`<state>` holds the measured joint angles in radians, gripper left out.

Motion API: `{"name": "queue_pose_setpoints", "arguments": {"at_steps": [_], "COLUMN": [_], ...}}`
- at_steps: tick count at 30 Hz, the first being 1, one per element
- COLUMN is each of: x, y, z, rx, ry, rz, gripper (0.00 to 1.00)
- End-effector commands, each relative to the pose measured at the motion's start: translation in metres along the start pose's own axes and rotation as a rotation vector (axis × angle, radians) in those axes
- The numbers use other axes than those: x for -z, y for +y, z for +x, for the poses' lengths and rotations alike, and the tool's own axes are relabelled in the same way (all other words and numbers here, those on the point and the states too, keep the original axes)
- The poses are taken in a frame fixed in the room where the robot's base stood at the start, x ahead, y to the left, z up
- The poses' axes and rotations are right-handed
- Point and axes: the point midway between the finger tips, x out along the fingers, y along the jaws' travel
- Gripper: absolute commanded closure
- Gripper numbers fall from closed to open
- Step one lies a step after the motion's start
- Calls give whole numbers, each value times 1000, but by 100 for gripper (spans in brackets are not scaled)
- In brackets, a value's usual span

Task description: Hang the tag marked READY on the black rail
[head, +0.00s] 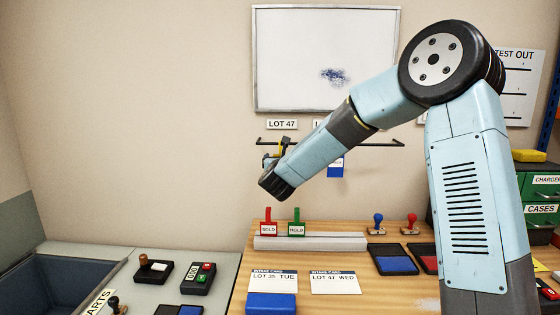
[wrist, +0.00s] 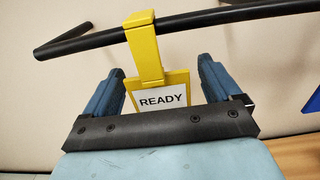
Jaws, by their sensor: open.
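The yellow tag marked READY (wrist: 161,98) hangs by its hook over the black rail (wrist: 220,16) in the wrist view. Its lower part lies between the two fingers of my gripper (wrist: 160,85), which stand open with a gap on each side of it. In the head view the rail (head: 370,143) runs along the wall below the whiteboard. My arm covers much of the tag there; only a bit of yellow (head: 285,142) shows at the rail.
A blue tag (head: 335,168) hangs farther right on the rail. Below, a red SOLD tag (head: 268,228) and a green HOLD tag (head: 297,228) stand in a grey holder (head: 340,241). Stamps, ink pads and intake cards lie on the wooden table.

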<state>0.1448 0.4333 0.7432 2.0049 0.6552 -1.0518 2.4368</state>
Motion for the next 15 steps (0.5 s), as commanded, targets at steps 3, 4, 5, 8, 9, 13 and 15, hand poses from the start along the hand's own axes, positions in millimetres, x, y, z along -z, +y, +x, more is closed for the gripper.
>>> {"name": "queue_pose_setpoints", "arguments": {"at_steps": [3, 4, 5, 8, 9, 13, 15], "x": [-1, 0, -1, -1, -1, 0, 0], "y": [1, 1, 0, 1, 0, 0, 0], "z": [-12, -17, -21, -40, -49, -75, -88], "rx": [-2, -2, -1, -1, -2, -1, -1], "ry": [-1, -1, -1, -1, -1, -1, -2], "rz": [-1, -1, -1, -2, -3, -3, -3], "gripper": [9, 9, 9, 9, 9, 9, 9]}}
